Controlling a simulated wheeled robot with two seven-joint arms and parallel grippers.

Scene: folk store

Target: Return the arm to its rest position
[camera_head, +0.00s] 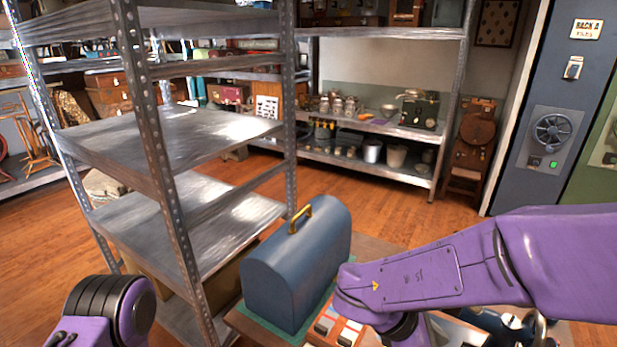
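My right arm (430,275) is purple and reaches in from the right edge across the lower right of the head view. Its near end bends down beside a blue domed case with a yellow handle (300,262). The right gripper is not visible; it lies below the frame or behind the arm. Part of my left arm (105,308), purple with a black ribbed joint, shows at the bottom left. The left gripper is out of the frame. I cannot tell whether the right arm touches the case; in the picture it overlaps the case's right edge.
The blue case stands on a green mat (268,328) on a low wooden table (375,246). A metal shelf rack (165,150) with bare shelves stands close on the left. A stocked rack (385,125) stands at the back. Wooden floor (350,195) is clear between them.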

